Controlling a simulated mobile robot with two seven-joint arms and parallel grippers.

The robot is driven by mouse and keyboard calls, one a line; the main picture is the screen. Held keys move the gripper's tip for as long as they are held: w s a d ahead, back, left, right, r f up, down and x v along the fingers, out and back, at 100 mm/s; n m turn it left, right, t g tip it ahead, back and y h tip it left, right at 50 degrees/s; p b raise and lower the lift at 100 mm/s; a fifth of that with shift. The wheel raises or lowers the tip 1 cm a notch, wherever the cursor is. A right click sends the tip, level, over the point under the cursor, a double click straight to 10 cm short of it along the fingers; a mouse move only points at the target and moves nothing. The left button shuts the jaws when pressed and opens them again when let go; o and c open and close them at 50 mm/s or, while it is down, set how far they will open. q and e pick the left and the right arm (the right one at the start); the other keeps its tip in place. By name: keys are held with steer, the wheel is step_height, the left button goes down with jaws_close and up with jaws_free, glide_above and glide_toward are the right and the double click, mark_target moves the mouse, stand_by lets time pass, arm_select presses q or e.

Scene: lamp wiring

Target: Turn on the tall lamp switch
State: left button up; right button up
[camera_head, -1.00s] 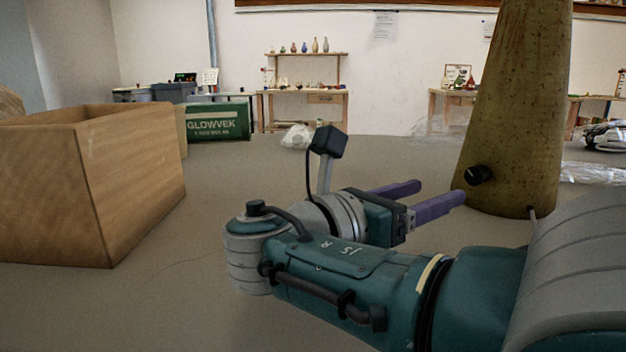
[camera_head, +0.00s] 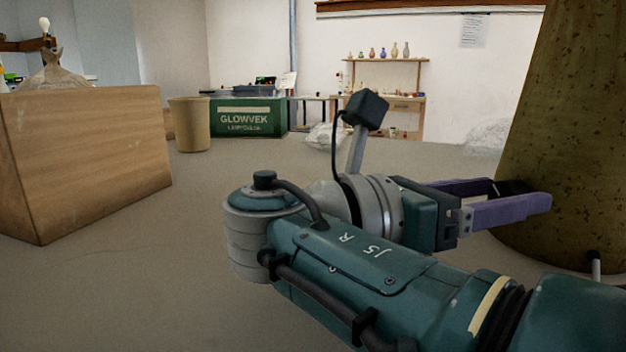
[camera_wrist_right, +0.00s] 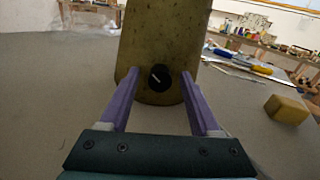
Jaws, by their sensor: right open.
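The tall lamp (camera_head: 580,120) is a broad, speckled olive-brown tapering body at the right edge of the head view. It also shows in the right wrist view (camera_wrist_right: 165,40). Its switch, a round black knob (camera_wrist_right: 158,77) with a pale line across it, sits low on the lamp in the wrist view. My right gripper (camera_head: 525,195) is open, and its purple fingers point at the lamp. In the wrist view the knob appears between the fingertips, with nothing held. In the head view the knob is largely hidden by the fingers. My left gripper is out of view.
A large wooden box (camera_head: 85,155) stands at the left. A tan bin (camera_head: 190,125) and a green GLOWVEK box (camera_head: 248,117) stand behind it. A shelf (camera_head: 385,62) with vases is at the back wall. A yellowish block (camera_wrist_right: 287,109) lies right of the lamp.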

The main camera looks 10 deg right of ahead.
steer(key=shift+a, duration=0.1)
steer(key=shift+c, duration=0.5)
jaws_close()
